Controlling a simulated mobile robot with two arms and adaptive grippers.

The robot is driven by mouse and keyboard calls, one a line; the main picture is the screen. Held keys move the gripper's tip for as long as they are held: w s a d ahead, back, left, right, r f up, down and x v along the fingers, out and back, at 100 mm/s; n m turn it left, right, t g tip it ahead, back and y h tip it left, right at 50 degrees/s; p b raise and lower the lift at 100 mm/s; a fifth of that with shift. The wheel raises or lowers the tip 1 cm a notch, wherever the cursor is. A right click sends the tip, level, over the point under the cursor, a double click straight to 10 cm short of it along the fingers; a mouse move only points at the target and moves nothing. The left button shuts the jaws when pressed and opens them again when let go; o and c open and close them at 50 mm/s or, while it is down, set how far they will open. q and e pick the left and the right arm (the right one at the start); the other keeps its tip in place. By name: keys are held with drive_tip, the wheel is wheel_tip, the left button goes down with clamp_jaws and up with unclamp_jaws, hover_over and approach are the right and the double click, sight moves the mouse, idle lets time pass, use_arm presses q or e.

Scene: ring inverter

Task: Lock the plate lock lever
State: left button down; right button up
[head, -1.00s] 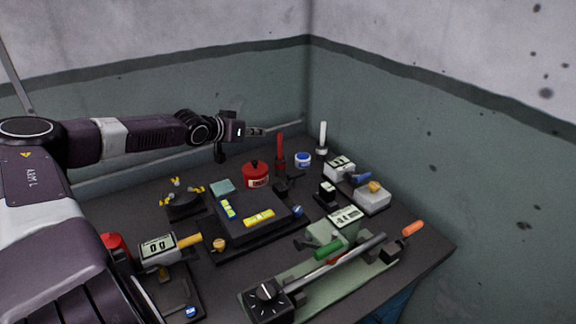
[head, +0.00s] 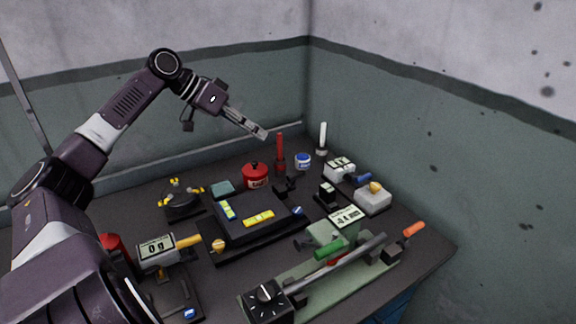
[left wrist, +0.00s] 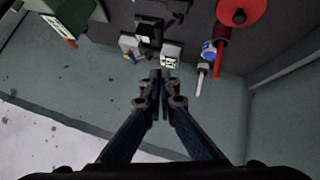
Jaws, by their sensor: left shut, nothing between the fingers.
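A dark plate device (head: 240,213) with two yellow-green level strips lies in the middle of the bench. A small blue-tipped part (head: 297,211) is at its right edge and a yellow knob (head: 218,245) at its front left. I cannot tell which part is the plate lock lever or how it is set. My left gripper (head: 264,135) is shut and empty, held above the back of the bench and slanting down to the right. Its closed fingers (left wrist: 160,76) also show in the left wrist view, apart from everything. My right gripper is not in view.
A red pot (head: 255,174), a red stick (head: 280,150), a blue-lidded jar (head: 303,160) and a white stick (head: 322,138) stand at the back. A rail with a green handle (head: 330,250) lies at front right. A display unit (head: 157,249) is at left. Walls close the back and right.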

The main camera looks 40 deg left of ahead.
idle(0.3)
use_arm(q)
drive_tip(key=p, duration=0.6)
hover_over(294, 181)
drive_tip(key=s+a, duration=0.1)
wheel_tip(294, 181, down, 11)
drive_tip(key=shift+s+r, duration=0.15)
drive_tip(key=shift+r, duration=0.05)
